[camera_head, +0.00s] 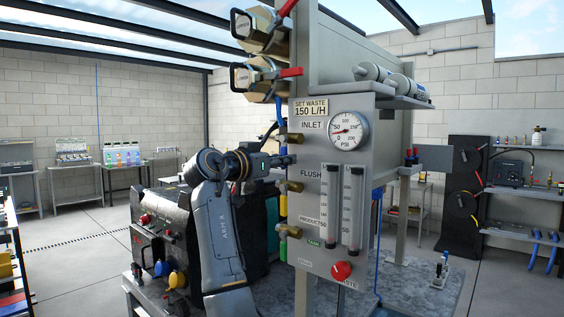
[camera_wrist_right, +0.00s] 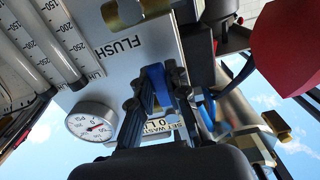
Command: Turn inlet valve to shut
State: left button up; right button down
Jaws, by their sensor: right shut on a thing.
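The grey panel (camera_head: 310,205) stands in the middle of the head view, with the INLET label (camera_head: 312,125) beside the gauge. The inlet valve's blue handle (camera_wrist_right: 157,82) shows between the fingers in the right wrist view. My right gripper (camera_head: 284,161) is at the panel's left edge, just below the INLET label, and is shut on this handle. In the right wrist view its dark fingers (camera_wrist_right: 153,95) lie on both sides of the blue handle. The gripper hides most of the inlet valve in the head view. My left gripper is not in view.
Below are the brass FLUSH valve (camera_head: 292,186) and PRODUCT valve (camera_head: 290,232). The pressure gauge (camera_head: 348,131), two flow tubes (camera_head: 343,210) and a red knob (camera_head: 341,271) are on the panel. Large capped tubes with red handles (camera_head: 262,76) jut out above my gripper.

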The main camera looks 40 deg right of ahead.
jog(key=shift+r, duration=0.15)
jog(key=c, duration=1.6)
grip_release()
jog(key=o, duration=0.3)
jog(key=shift+d, duration=0.1)
jog(key=a, duration=1.2)
jog(key=shift+s, duration=0.4)
